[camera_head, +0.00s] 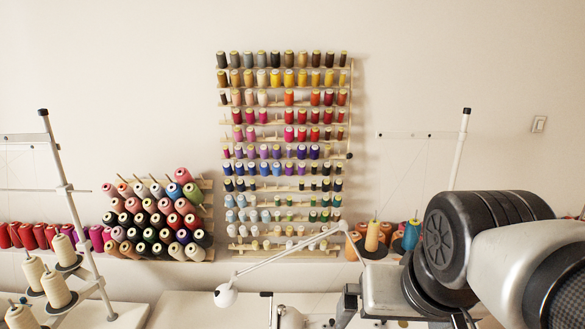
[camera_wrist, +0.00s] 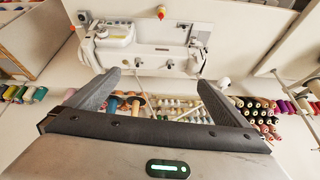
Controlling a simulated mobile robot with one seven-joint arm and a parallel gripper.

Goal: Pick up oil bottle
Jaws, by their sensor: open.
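A small bottle with a red-orange tip (camera_wrist: 161,12), which looks like the oil bottle, stands on the pale table at the top of the wrist view. It is small there, and its details are unclear. My gripper (camera_wrist: 158,77) is open and empty, its two dark fingers spread wide. The bottle is beyond the fingertips, apart from them, with the sewing machine between in the picture. I cannot make out the bottle in the head view, where my arm fills the lower right and my gripper does not show.
A white sewing machine (camera_wrist: 115,35) lies just beyond my fingertips. Thread spools crowd the wall rack (camera_head: 283,150) and slanted rack (camera_head: 155,215). A white lamp (camera_head: 226,295) and thread stands (camera_head: 75,230) rise from the tables. Bare table surrounds the bottle.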

